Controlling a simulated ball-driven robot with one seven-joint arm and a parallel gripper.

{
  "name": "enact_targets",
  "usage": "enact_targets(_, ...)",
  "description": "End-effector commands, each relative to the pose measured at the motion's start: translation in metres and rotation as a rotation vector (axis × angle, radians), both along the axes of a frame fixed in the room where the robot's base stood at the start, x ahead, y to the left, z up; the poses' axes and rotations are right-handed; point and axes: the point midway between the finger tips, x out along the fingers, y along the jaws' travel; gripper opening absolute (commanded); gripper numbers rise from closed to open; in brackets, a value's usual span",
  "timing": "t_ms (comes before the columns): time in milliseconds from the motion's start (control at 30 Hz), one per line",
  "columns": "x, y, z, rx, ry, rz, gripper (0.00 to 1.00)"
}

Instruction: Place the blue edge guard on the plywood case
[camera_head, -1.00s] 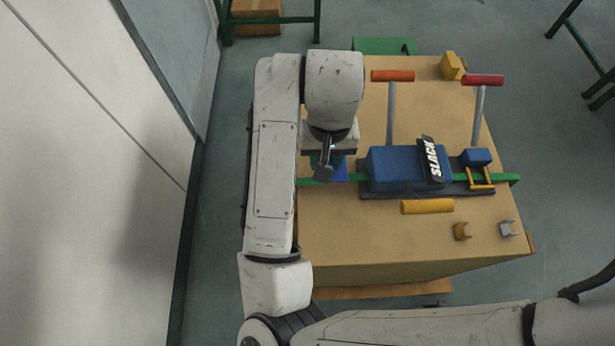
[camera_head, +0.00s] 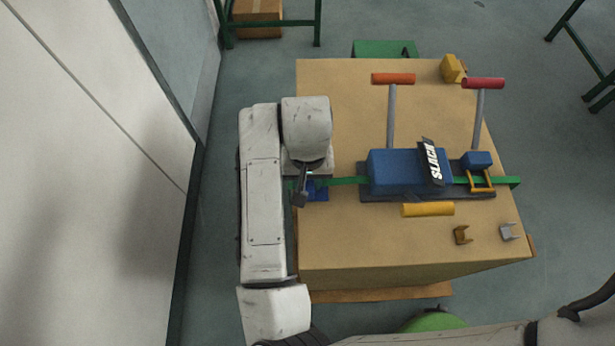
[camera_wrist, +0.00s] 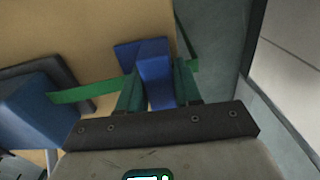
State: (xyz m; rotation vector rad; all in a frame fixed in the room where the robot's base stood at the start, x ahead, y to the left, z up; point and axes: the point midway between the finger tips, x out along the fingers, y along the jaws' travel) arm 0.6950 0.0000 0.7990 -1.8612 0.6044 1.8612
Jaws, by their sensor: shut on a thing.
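The plywood case (camera_head: 375,240) is a large tan box in the head view. My gripper (camera_head: 304,190) is over its left edge and points down, partly hidden by my arm. It is shut on the blue edge guard (camera_head: 320,192), which shows beside the fingers at the case's left edge. In the wrist view the guard (camera_wrist: 153,68) sits between the two green fingers of my gripper (camera_wrist: 157,90), with a flat blue flange beyond them. The guard is by the case edge and the green strap (camera_head: 345,181). I cannot tell whether it touches the case.
A blue strapping tool (camera_head: 405,168) with orange and red handles and a "SLACK" label stands on the case, right of my gripper. A yellow bar (camera_head: 428,209) and two small clips (camera_head: 462,235) lie in front. A white wall (camera_head: 80,170) is at the left.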

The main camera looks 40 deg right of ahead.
Motion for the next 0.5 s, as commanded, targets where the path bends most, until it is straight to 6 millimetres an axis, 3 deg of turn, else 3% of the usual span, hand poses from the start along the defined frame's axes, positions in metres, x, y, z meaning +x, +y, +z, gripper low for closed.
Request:
enact_targets(67,-0.0001,-0.0002,-0.0032,0.0,0.0,0.0,0.04)
enact_targets(100,-0.0001,-0.0001,-0.0028,0.0,0.0,0.0,0.36)
enact_targets(333,-0.0001,-0.0001,-0.0022,0.0,0.0,0.0,0.58)
enact_targets(500,0.0,-0.0001,-0.0021,0.0,0.0,0.0,0.59)
